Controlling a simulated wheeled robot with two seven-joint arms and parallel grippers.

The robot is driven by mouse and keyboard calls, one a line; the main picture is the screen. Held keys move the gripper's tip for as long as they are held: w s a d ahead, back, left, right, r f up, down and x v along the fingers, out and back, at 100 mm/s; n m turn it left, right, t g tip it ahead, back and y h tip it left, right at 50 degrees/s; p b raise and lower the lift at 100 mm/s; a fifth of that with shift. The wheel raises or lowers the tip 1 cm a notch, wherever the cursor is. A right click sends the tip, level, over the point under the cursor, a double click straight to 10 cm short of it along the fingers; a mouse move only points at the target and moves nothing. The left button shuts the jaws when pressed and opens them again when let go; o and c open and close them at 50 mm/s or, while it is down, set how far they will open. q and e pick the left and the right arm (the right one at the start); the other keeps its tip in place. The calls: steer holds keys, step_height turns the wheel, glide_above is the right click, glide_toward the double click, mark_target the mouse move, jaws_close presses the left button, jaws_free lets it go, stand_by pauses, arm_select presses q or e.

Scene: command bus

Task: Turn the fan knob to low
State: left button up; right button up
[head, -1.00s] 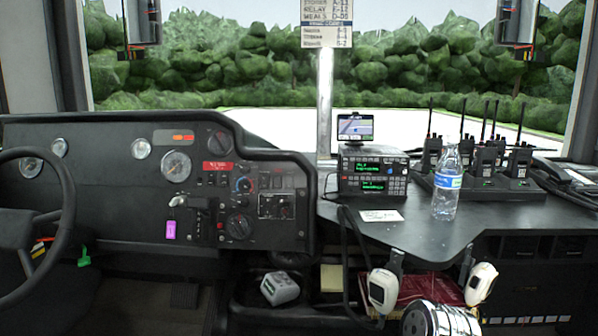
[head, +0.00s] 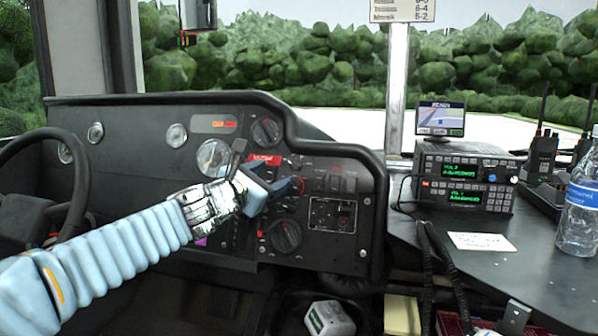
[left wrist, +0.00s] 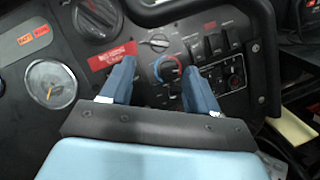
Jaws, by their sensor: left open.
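The dashboard panel (head: 335,185) carries several knobs, and I cannot read which one is labelled for the fan. In the left wrist view, a dial with a red and blue ring (left wrist: 167,68) shows between my fingertips. A small grey knob (left wrist: 156,41) sits just above it. A large black knob (left wrist: 97,20) is at the upper left, and another large black knob (head: 286,235) shows lower on the panel in the head view. My left gripper (head: 272,187) is open and empty in front of the red and blue dial, partly hiding it. My right gripper is not in view.
The steering wheel (head: 80,190) is at the left. A red label (left wrist: 112,55) and rocker switches (left wrist: 215,43) flank the dial. The panel's raised rim (head: 340,150) borders it above and right. The radio (head: 465,180) and water bottle (head: 580,205) stand on the right counter.

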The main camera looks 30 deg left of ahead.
mark_target(292, 166)
arm_select(q)
steer(key=w, duration=0.9)
steer(key=shift+w+a, duration=0.2)
steer(key=c, duration=1)
steer(key=shift+r+m+p, duration=0.1)
steer(key=shift+m+p, duration=0.4)
steer(key=shift+p, duration=0.4)
steer(key=shift+c, duration=0.2)
steer(key=m+h+p, duration=0.1)
steer(key=m+p, duration=0.1)
steer(key=m+g+h+p, duration=0.1)
steer(key=m+p, duration=0.1)
steer(key=shift+a+r+m+p, duration=0.15)
steer(key=shift+r+m+p, duration=0.05)
steer(key=shift+m+p, duration=0.1)
steer(key=m+g+p, duration=0.1)
steer(key=m+p, duration=0.1)
steer(key=m, duration=0.1)
steer(key=shift+h, duration=0.4)
steer(key=shift+f+m+g+p, duration=0.1)
steer(key=shift+m+g+p, duration=0.2)
steer(key=shift+m+p, duration=0.4)
